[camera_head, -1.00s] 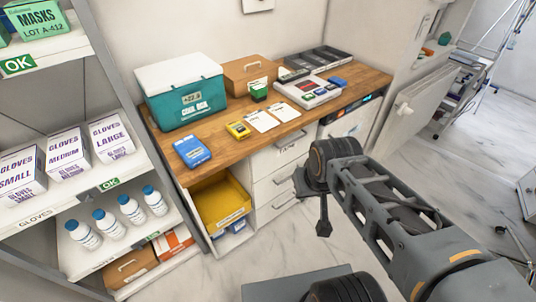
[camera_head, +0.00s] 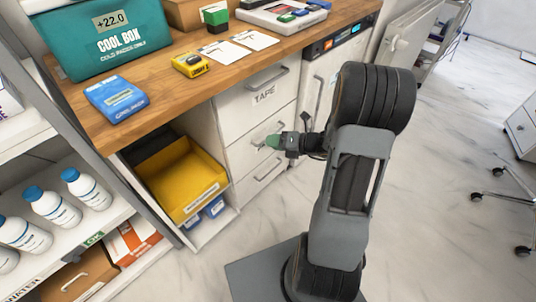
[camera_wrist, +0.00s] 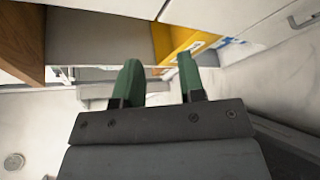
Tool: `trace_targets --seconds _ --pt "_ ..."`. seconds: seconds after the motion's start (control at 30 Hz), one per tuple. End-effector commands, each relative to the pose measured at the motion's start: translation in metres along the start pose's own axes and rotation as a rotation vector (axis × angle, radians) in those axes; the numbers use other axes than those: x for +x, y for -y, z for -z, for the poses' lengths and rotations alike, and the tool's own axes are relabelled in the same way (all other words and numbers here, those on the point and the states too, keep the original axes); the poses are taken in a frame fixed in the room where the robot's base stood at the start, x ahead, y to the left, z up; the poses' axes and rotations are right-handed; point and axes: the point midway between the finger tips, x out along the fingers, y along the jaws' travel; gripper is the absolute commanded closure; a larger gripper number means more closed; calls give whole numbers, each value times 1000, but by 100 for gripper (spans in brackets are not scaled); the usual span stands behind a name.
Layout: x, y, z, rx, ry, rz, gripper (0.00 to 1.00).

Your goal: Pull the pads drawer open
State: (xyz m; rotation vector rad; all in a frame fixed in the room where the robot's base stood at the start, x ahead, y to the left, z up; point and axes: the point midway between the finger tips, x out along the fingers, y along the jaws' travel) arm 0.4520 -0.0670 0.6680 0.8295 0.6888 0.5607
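The drawer unit under the worktop has a top drawer (camera_head: 262,92) labelled TAPE, a middle drawer (camera_head: 240,156) and a bottom drawer (camera_head: 262,178), each with a bar handle. All look closed. No PADS label is readable; my gripper covers part of the middle drawer. My gripper (camera_head: 272,142), with green fingertips, is in front of the middle drawer near its handle; contact cannot be told. In the wrist view my gripper (camera_wrist: 158,75) has its two green fingers apart with nothing between them. A drawer handle (camera_wrist: 304,20) shows there at the upper right, outside the fingers.
A yellow bin (camera_head: 186,182) stands in the open shelf left of the drawers. The worktop (camera_head: 150,108) carries a teal cool box (camera_head: 105,45), a blue pack (camera_head: 116,100) and a yellow device (camera_head: 191,65). A bottle shelf is at left.

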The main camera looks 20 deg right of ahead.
Motion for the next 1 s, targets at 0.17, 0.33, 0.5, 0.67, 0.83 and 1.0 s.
trace_targets --seconds 0.17,0.33,0.5,0.67,0.83,1.0 --pt "-4 93 1 414 247 -4 63" --pt "-10 128 -2 596 366 -20 63" --pt "2 138 -8 639 395 -25 63" --pt "31 141 -18 636 392 -26 63" --pt "62 144 -30 636 392 -26 63" --pt "87 146 -41 636 393 -25 63"
